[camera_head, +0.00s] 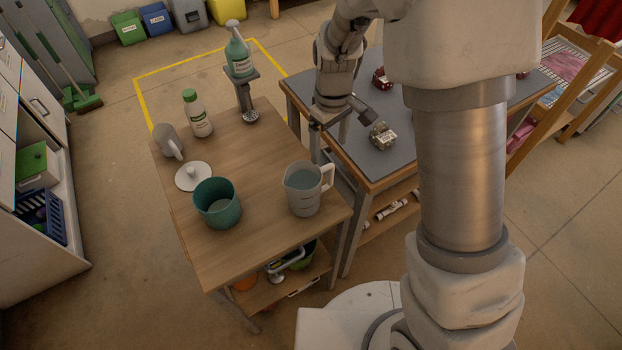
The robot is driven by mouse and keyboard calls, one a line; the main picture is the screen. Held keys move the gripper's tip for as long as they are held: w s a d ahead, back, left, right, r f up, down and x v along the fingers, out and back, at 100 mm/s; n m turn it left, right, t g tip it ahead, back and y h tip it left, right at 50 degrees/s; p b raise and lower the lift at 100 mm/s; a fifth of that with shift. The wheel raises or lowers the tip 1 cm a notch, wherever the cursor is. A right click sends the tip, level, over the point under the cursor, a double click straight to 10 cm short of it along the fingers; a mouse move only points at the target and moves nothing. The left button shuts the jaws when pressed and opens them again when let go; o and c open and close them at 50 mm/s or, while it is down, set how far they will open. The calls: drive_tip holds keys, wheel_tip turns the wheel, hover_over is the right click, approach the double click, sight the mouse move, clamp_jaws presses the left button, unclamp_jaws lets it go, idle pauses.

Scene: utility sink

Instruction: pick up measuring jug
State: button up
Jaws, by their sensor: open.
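The measuring jug (303,196) is a grey, see-through jug with faint markings, standing upright near the front right corner of the wooden table. Its pale handle points right. My gripper (342,120) is beyond and above the jug, over the gap between the wooden table and the grey-topped table. Its fingers are spread and nothing shows between them. It is clear of the jug.
On the wooden table (250,245) stand a teal pot (217,203), a white lid (194,176), a grey mug (169,141), a white bottle (197,115) and a spray bottle (239,55) on a stand. A small jar (383,136) sits on the grey-topped table (360,158).

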sight(326, 186)
wheel_tip(326, 186, down, 15)
drive_tip(key=shift+f+b, duration=0.1)
drive_tip(key=shift+b, duration=0.3)
drive_tip(key=shift+c, duration=0.3)
clamp_jaws()
idle(0.3)
